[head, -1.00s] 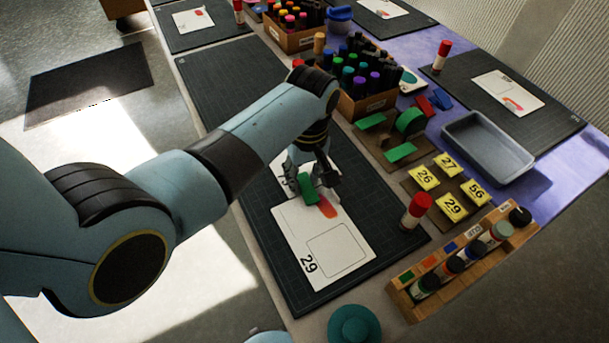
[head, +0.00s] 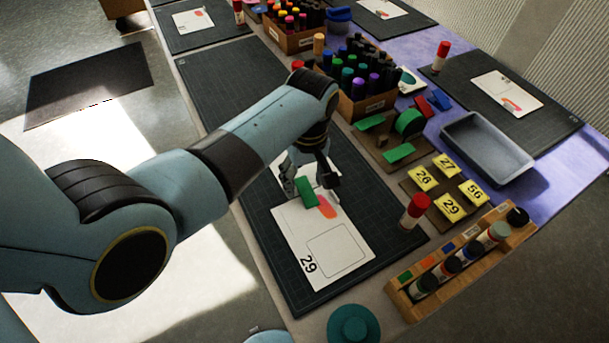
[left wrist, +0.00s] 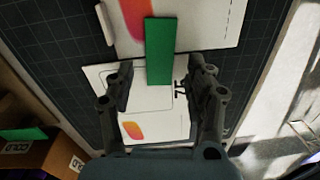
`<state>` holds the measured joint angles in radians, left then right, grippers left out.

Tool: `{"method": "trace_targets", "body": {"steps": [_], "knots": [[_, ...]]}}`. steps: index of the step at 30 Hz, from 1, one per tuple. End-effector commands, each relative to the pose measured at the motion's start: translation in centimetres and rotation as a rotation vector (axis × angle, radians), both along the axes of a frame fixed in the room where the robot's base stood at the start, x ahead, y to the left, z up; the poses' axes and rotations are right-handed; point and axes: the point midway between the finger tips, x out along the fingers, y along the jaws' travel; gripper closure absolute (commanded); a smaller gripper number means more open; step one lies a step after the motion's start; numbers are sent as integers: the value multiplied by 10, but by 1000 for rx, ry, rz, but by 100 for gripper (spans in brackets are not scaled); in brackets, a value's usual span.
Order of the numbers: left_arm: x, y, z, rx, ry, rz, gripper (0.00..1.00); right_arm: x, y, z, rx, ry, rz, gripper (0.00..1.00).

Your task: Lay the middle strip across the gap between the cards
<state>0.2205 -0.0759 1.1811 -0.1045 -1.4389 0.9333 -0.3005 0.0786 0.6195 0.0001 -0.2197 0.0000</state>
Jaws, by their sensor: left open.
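A green strip (left wrist: 160,50) lies across the line where two white cards meet in the left wrist view; it also shows in the head view (head: 306,192). The near card (head: 315,245) bears the number 29 and an orange-pink patch. The other card (left wrist: 152,124) lies beyond it, partly hidden by my arm in the head view. My left gripper (left wrist: 160,88) is open, its fingers apart on either side of the strip's end and not touching it as far as I can see. My right gripper is not in view.
A dark cutting mat (head: 385,215) lies under the cards. A red-capped glue stick (head: 414,211) stands right of them. Two more green strips lie on a brown board (head: 384,140). Yellow number tiles (head: 450,207), a wooden bottle rack (head: 460,262) and a grey tray (head: 487,147) are further right.

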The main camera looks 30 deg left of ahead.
Motion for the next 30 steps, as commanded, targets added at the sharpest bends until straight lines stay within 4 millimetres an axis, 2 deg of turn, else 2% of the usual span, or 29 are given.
{"method": "trace_targets", "body": {"steps": [5,15,19,24,30], "knots": [[1,-1,12,0,-3,0,46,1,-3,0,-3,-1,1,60],[4,-3,84,0,-4,0,46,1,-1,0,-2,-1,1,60],[5,-4,105,-1,-3,0,46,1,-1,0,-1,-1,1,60],[5,-4,118,-1,-1,0,46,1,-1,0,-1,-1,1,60],[5,-4,120,0,1,0,46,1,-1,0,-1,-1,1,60]]}}
